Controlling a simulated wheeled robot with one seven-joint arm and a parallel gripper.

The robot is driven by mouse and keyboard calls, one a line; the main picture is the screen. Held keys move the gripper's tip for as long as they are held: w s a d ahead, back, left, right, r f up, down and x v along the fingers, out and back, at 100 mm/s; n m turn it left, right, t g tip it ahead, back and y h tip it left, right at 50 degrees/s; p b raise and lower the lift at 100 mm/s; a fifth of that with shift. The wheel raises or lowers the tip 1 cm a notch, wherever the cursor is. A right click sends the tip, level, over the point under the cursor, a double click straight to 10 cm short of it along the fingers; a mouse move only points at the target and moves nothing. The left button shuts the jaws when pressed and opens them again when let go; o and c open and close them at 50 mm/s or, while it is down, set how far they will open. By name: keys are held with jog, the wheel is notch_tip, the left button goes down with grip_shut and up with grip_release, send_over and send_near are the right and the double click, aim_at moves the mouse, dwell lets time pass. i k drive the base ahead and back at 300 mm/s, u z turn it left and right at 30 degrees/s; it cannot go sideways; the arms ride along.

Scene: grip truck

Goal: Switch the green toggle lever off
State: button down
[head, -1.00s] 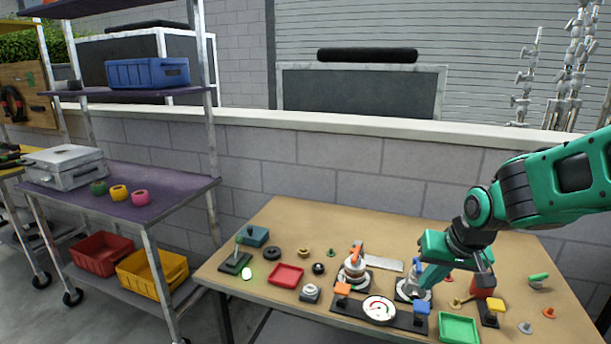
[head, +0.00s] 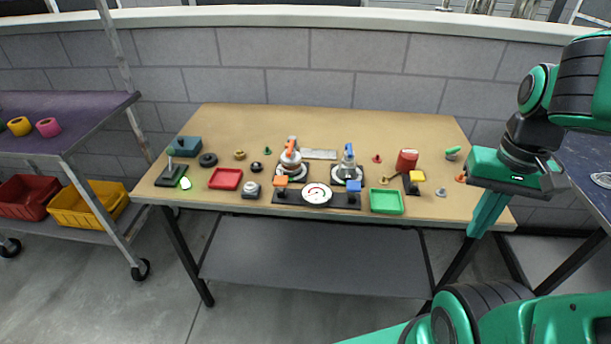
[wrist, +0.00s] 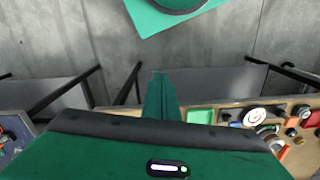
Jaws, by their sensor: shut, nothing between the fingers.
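The green toggle lever (head: 170,161) stands on a dark base (head: 171,177) at the left end of the workbench (head: 330,120). It stands up from the base; its exact tilt is too small to tell. My gripper (head: 478,233) hangs at the right front corner of the bench, far from the lever, pointing down. Its fingers also show in the wrist view (wrist: 160,85), together and empty. I cannot make out the lever in the wrist view.
Red (head: 225,179) and green (head: 386,201) trays, an orange-handled device (head: 290,156), a blue-handled device (head: 348,160), a gauge (head: 316,194) and a red can (head: 407,160) lie between lever and gripper. A purple-topped shelf cart (head: 70,130) stands left. Floor in front is clear.

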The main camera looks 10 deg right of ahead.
aim_at(169, 151)
jog(key=k, duration=0.45)
jog(key=u, duration=0.6)
jog(key=i, duration=1.4)
jog(key=u, duration=0.25)
